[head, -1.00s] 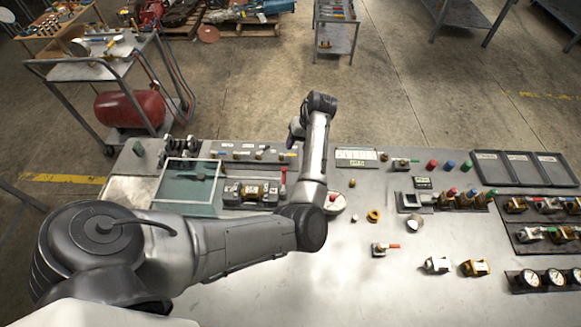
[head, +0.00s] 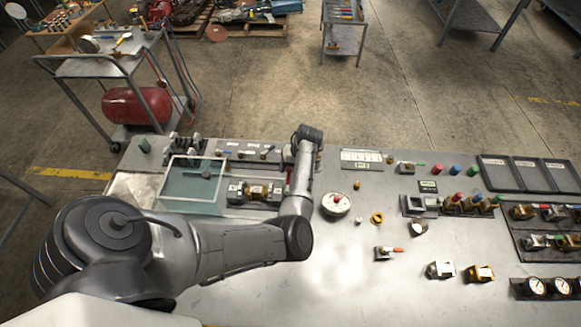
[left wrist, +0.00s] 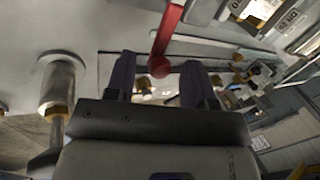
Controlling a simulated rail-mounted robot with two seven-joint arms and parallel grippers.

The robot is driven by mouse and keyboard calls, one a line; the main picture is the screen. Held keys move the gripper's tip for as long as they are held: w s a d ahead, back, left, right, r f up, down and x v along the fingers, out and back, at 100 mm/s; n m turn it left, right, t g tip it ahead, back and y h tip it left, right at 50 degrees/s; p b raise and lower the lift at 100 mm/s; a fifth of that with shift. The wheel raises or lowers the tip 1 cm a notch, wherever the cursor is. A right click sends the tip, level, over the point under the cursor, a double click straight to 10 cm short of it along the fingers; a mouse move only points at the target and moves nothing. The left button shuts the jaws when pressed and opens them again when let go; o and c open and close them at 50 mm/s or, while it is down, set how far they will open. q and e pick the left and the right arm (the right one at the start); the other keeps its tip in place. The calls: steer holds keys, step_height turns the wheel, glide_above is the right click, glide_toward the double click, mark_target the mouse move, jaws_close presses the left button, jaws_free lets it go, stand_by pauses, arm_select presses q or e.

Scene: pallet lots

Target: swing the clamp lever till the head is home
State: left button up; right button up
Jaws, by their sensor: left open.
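The clamp (head: 256,192) sits on the bench beside a glass-topped frame, with a yellowish part between its blocks. Its red lever (head: 289,175) is mostly hidden by my left forearm in the head view. In the left wrist view the red lever (left wrist: 169,30) comes down from the top and ends in a red ball. My left gripper (left wrist: 157,74) is open, its two dark fingers on either side of the ball with visible gaps. I cannot tell how deep the ball sits between them. In the head view my wrist hides the fingers. My right gripper is not in view.
A glass-topped frame (head: 195,186) stands left of the clamp. Valves (head: 440,270) and gauges (head: 535,287) stand at right. The bench's front middle is clear.

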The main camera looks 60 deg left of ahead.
arm_select(q)
jaws_close()
stand_by(0.5)
